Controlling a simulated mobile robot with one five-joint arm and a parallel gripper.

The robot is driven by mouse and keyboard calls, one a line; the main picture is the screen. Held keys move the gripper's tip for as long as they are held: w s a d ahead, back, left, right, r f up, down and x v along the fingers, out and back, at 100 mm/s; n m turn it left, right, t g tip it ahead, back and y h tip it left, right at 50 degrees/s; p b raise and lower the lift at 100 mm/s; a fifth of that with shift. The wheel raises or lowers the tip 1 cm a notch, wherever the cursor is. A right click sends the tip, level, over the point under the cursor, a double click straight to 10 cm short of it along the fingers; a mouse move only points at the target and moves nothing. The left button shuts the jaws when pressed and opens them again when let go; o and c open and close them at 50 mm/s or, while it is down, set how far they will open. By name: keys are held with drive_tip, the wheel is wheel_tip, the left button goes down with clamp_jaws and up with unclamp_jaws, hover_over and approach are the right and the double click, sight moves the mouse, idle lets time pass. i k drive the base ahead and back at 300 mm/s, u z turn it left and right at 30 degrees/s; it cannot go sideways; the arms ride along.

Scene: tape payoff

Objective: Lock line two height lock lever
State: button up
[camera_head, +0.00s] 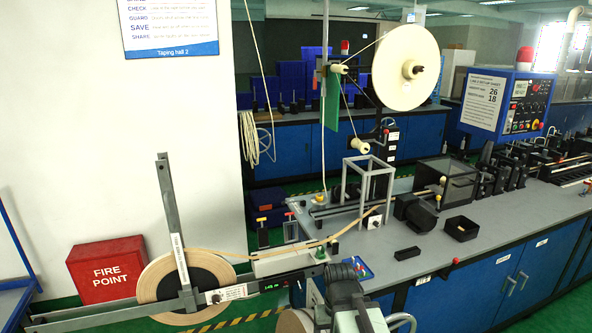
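A grey payoff stand (176,235) stands at the lower left, with an upright post and a long arm carrying a green digital readout (272,286). A large roll of tan tape (155,285) hangs behind the post. A small dark knob (216,297) sits on the arm near the roll. I cannot tell which part is the line two height lock lever. A dark grey mechanism (345,300) fills the bottom centre and may be part of my arm. I cannot make out gripper fingers or their opening there.
A grey bench (490,225) with blue cabinets (435,303) runs to the right. A cream reel (405,68) stands high behind it. A red fire point box (108,269) is at the left wall. A tan tape strip (345,228) runs toward the bench.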

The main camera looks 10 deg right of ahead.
sight(451, 269)
drive_tip(key=u, duration=3.15)
drive_tip(key=k, duration=0.55)
drive_tip(key=z, duration=1.6)
